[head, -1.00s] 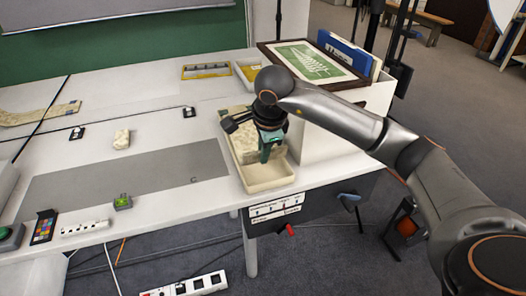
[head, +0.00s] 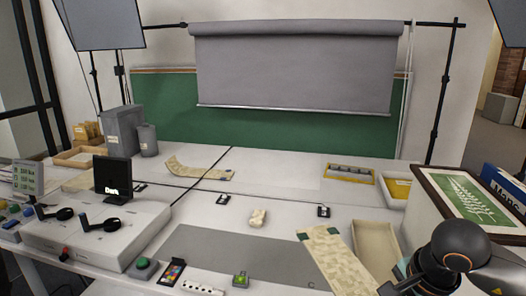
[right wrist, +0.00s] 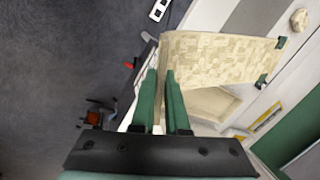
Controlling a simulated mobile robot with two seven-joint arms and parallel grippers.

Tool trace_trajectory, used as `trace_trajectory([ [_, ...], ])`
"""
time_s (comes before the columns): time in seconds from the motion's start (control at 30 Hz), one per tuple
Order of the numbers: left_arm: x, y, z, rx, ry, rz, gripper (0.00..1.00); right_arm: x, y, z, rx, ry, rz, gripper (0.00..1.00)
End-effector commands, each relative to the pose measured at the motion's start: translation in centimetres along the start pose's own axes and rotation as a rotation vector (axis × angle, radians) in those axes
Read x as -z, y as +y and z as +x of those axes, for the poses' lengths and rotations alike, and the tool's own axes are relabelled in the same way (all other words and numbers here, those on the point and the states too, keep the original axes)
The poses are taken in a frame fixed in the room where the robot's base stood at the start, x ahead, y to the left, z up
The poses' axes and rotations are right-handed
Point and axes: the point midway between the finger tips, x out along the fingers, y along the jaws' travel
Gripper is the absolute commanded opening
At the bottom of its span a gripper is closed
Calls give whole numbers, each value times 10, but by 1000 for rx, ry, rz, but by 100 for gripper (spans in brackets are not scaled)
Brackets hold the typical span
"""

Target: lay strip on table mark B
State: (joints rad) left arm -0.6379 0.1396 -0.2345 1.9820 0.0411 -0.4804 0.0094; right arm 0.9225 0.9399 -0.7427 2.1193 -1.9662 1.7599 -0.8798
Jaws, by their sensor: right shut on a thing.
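A long cream strip with a patterned face (head: 335,258) is held by my right gripper above the front right of the table. In the right wrist view the strip (right wrist: 215,58) stretches away to the right from the green fingers of my right gripper (right wrist: 160,75), which are shut on its near end. A second curved cream strip (head: 195,168) lies on the table at the back left. My left gripper is out of view.
A cream tray (head: 377,243) stands beside the held strip, with a framed green picture (head: 468,197) to its right. A grey mat (head: 235,248) lies at the front, with a pale block (head: 258,217) behind it. A black cable crosses the table.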

Motion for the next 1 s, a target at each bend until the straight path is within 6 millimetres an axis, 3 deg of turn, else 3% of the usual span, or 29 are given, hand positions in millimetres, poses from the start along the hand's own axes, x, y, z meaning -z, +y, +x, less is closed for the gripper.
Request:
trace_trajectory([
  [0.1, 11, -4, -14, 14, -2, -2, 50, -9, 3, -13, -2, -71, -214, 0],
  [0.6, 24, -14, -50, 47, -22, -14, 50, -46, 19, -47, 2, -337, -1066, 0],
  [0.8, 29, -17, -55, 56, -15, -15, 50, -52, 23, -53, 1, -390, -1243, 0],
  [1.0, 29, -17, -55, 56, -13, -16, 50, -54, 25, -53, 2, -404, -1282, 0],
])
